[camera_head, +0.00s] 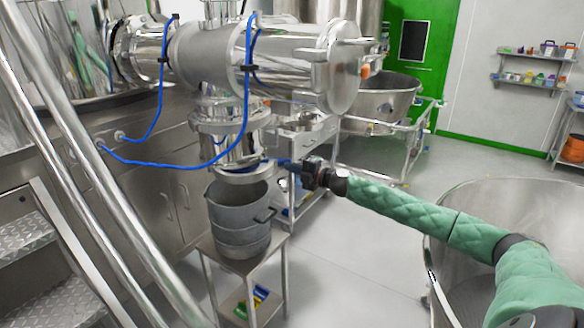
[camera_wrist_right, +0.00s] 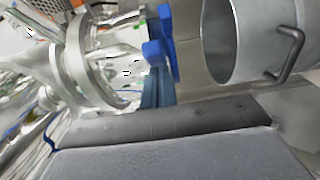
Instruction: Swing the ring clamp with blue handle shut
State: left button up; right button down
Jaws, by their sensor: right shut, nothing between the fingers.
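The ring clamp (camera_head: 243,177) is a shiny metal band at the lower end of the vertical outlet, just above the grey bucket. Its blue handle (camera_wrist_right: 166,38) shows in the wrist view, just beyond my fingertips, with a metal ring to its left. My right gripper (camera_head: 290,165) comes in from the right and is beside the clamp's right side. Its narrow fingers (camera_wrist_right: 157,88) are shut with nothing between them. They overlap the handle in the picture; I cannot tell whether they touch it. How far the clamp is open is unclear. My left gripper is not in view.
The grey bucket (camera_head: 240,238) with a side handle stands on a small metal stand (camera_head: 278,262) below the outlet. A horizontal steel vessel (camera_head: 290,65) and blue hoses (camera_head: 160,164) are above and left. A large steel bin (camera_head: 440,230) stands at right. Floor between is clear.

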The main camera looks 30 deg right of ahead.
dwell(0.3)
jog(key=w, duration=0.1)
jog(key=w+d, duration=0.1)
jog(key=w, duration=0.1)
jog(key=shift+d, duration=0.3)
jog(key=shift+w+d, duration=0.1)
jog(key=shift+w, duration=0.05)
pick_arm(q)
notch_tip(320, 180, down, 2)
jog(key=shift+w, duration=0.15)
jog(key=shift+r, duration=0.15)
